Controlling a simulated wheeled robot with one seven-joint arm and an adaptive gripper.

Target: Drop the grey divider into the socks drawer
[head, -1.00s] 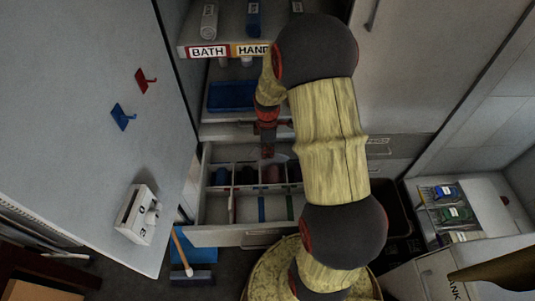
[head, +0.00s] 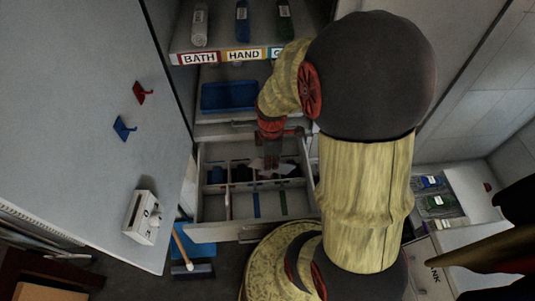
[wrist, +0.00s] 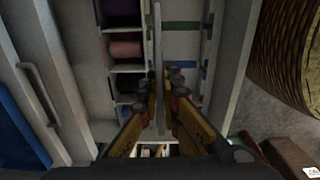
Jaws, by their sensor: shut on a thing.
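The open drawer (head: 212,236) is divided into compartments, with dark rolled socks (head: 217,175) in its back row. In the wrist view, purple socks (wrist: 122,20) and pink socks (wrist: 125,49) lie in cells left of my gripper. My gripper (wrist: 161,84) is shut on the thin grey divider (wrist: 158,40), which is seen edge-on between the fingers, above the drawer. In the head view, my gripper (head: 271,160) is over the back part of the drawer. I cannot tell whether the divider touches the drawer.
Coloured strips (head: 256,204) mark the front part of the drawer. A shelf with a blue tray (head: 228,97) is behind the drawer, below labelled bottles (head: 242,22). A large grey panel (head: 75,110) stands at left. A broom (head: 184,250) and blue dustpan (head: 203,250) are near the drawer front.

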